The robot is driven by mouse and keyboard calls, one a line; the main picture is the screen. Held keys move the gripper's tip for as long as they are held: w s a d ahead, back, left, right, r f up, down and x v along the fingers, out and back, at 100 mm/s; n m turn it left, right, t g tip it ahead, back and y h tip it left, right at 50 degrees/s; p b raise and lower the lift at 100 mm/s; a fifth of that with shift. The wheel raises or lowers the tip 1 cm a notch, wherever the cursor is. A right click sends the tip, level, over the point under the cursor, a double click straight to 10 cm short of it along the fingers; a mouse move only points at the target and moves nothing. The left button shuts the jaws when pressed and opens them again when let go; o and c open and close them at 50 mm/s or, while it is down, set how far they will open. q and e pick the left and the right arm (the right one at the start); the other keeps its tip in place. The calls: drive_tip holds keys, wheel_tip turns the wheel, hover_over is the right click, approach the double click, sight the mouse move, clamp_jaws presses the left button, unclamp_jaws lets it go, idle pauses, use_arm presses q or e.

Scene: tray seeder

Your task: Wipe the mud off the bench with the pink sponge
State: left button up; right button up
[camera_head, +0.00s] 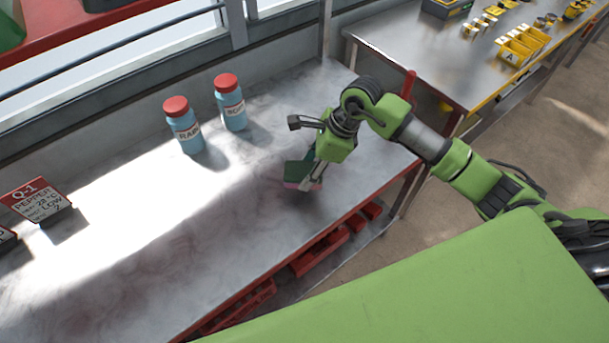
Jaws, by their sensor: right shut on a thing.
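My right gripper (308,172) is over the right part of the bench and is shut on a sponge (297,184). The sponge has a dark green upper part and a pink lower edge. It is low at the bench (240,190); I cannot tell for sure whether it touches the top. The gripper hides part of the sponge. Faint brownish-pink smears show on the bench just left of the sponge, and swirling dull streaks lie on the front left of the top; I cannot tell whether these are mud. My left gripper is not in view.
Two blue bottles with red caps, one at left (184,126) and one at right (230,103), stand behind the sponge. A red and white sign (37,200) stands at the left. A metal table (430,60) with yellow bins (523,44) is beyond the bench's right end. Red trays (320,251) lie below.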

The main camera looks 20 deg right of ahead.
drive_tip(key=shift+w+d+r+p, duration=0.15)
drive_tip(key=shift+r+p, duration=0.15)
drive_tip(key=shift+r, duration=0.6)
drive_tip(key=shift+a+r, duration=0.2)
drive_tip(key=shift+r, duration=0.2)
drive_tip(key=shift+d, duration=0.1)
